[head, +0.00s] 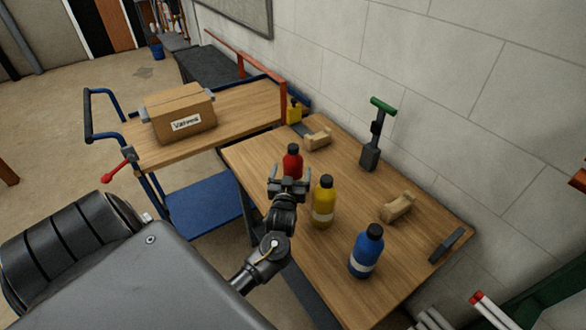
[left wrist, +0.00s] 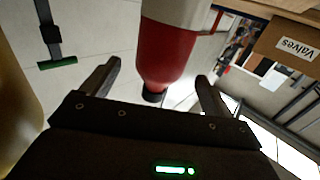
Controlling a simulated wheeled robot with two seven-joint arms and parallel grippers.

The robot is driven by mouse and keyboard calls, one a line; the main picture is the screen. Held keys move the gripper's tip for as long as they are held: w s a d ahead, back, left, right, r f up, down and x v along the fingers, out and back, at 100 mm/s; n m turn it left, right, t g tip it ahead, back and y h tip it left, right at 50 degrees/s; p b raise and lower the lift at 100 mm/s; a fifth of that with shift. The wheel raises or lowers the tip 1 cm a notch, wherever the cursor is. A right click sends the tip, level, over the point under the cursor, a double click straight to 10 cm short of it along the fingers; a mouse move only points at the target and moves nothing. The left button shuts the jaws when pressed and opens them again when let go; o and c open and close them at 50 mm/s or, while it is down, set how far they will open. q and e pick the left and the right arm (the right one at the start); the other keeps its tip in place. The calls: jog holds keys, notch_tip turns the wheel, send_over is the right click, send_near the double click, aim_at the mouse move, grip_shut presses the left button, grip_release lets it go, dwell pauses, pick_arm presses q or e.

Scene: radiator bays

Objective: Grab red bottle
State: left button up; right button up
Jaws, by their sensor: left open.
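The red bottle (head: 292,160) with a black cap stands upright on the wooden table (head: 250,152), near its left end. My left gripper (head: 288,186) is open just in front of it and hides its lower part. In the left wrist view, which is turned over, the red bottle (left wrist: 167,50) appears between the two spread fingers of the left gripper (left wrist: 155,85). I see no finger clearly touching it. My right gripper is not in view.
A yellow bottle (head: 323,200) stands close to the right of the gripper, with a blue bottle (head: 366,250) farther right. Behind are a green-handled tool (head: 375,135) and tan blocks (head: 317,138). A cart with a "Valves" box (head: 178,112) adjoins the table's left.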

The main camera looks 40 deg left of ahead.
aim_at(293, 161)
pick_arm(q)
jog(key=shift+w+a+r, duration=0.1)
jog(key=shift+w+r, duration=0.05)
jog(key=p+x, duration=0.1)
jog(key=x, duration=0.1)
jog(key=p+x, duration=0.1)
jog(key=x, duration=0.1)
jog(key=shift+w+a+f, duration=0.25)
jog(key=shift+w, duration=0.05)
jog(key=shift+c, duration=0.6)
jog(key=c, duration=1.7)
jog(key=shift+c, duration=0.2)
jog(key=shift+r, duration=0.1)
